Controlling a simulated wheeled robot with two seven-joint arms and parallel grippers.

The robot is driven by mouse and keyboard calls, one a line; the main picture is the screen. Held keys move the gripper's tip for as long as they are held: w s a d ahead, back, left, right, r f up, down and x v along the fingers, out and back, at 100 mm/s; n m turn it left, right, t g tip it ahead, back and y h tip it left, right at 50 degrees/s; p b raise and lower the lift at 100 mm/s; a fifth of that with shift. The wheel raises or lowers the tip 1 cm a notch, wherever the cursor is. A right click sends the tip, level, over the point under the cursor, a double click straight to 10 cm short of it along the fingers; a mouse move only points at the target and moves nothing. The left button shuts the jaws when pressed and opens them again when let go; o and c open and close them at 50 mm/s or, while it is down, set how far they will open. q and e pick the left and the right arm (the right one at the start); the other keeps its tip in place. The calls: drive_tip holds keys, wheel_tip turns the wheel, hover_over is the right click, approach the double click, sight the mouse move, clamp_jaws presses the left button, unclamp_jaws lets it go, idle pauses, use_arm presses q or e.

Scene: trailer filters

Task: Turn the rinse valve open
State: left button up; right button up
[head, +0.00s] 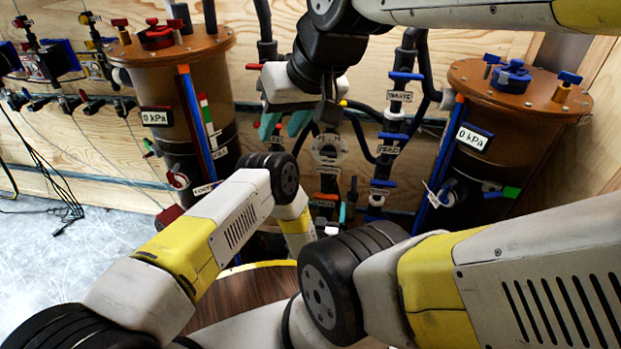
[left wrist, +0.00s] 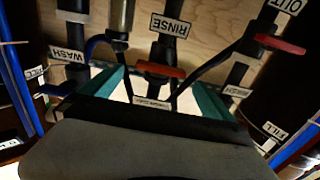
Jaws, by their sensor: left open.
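The rinse valve has a red bar handle (left wrist: 160,70) under an upside-down RINSE label (left wrist: 170,26) in the left wrist view. The handle lies crosswise to its dark pipe. My left gripper (left wrist: 158,86) is open, with one teal finger on each side of the handle; contact cannot be told. In the head view a red handle (head: 326,196) shows low on the middle panel, with a teal fingertip of my left gripper (head: 342,212) beside it; my forearm hides much of this gripper. My right gripper (head: 285,125) hangs higher and to the left, its teal fingers apart and empty.
Brown filter tanks stand at left (head: 180,70) and right (head: 515,105), each with a 0 kPa gauge. Blue-handled valves (head: 393,136) and black hoses crowd the panel. In the left wrist view, another red handle (left wrist: 281,45) sits near the OUT label.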

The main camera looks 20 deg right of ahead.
sight(326, 198)
use_arm(q)
drive_tip(key=shift+x, duration=2.75)
drive_tip(key=c, duration=1.3)
